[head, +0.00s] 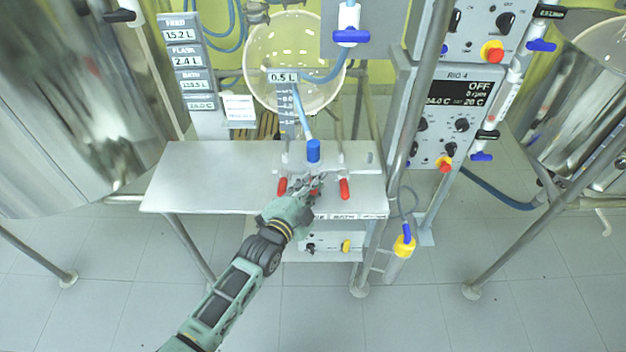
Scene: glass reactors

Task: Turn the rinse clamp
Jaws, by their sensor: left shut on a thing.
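My left gripper (317,184) reaches in from the lower left over the front of the metal shelf (210,180). Its fingers are shut on a small red clamp, mostly hidden by the fingers. This clamp is the middle one of a row, between a red handle on the left (282,187) and a red handle on the right (345,189). A blue knob (313,151) stands upright just behind the fingers. I cannot read a label that names the rinse clamp. My right gripper is not in view.
A control box (452,110) and an upright metal pole are on the right. Steel vessels stand at both sides. The shelf's left part is clear.

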